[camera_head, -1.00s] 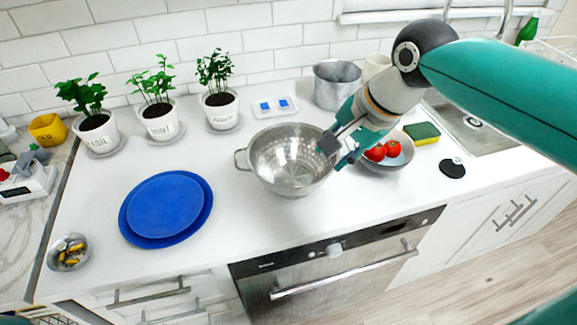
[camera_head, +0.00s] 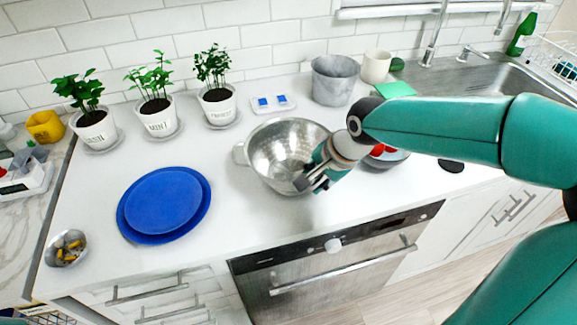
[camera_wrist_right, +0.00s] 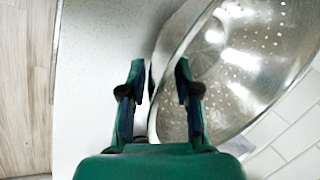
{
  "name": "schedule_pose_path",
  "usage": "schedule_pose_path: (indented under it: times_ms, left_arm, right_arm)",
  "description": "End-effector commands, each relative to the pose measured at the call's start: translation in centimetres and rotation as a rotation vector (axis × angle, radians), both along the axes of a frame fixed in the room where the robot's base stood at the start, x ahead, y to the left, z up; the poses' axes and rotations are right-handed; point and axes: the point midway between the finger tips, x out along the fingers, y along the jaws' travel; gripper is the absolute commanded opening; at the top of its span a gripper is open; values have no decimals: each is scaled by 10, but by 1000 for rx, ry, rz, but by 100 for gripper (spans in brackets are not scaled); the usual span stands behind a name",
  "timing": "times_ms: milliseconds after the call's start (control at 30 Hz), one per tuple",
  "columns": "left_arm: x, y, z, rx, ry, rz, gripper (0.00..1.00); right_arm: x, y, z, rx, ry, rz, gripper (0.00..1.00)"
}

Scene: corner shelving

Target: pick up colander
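The metal colander (camera_head: 275,155) stands on the white counter in the head view, with one handle at its left. Its bowl also fills the upper right of the right wrist view (camera_wrist_right: 245,60). My right gripper (camera_head: 304,184) is at the colander's front right rim. In the right wrist view my right gripper (camera_wrist_right: 160,85) has its two fingers apart, with the rim running between them. One finger is over the inside of the bowl and the other is outside. I cannot tell whether either finger touches the rim. My left gripper is not in view.
A bowl with tomatoes (camera_head: 390,158) is partly hidden behind my right arm. Blue plates (camera_head: 163,204) lie left of the colander. Potted herbs (camera_head: 157,116), a small scale (camera_head: 272,104) and a grey pot (camera_head: 335,82) stand behind. The counter in front of the colander is clear.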

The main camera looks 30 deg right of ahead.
Motion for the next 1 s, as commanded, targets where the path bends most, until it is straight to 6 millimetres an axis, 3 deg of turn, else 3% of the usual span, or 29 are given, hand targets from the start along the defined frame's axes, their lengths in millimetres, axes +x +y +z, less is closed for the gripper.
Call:
schedule_pose_path:
  times_ms: [100, 367, 567, 1000]
  left_arm:
    - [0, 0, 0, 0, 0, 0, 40]
    - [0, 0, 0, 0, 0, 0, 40]
    - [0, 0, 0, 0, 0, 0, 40]
    - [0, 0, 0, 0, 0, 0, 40]
  right_arm:
    - [4, 1, -10, 0, 2, 1, 32]
    - [5, 1, -12, 0, -1, 1, 32]
    - [5, 1, -12, 0, -1, 0, 0]
    - [5, 2, -11, 0, -3, 0, 0]
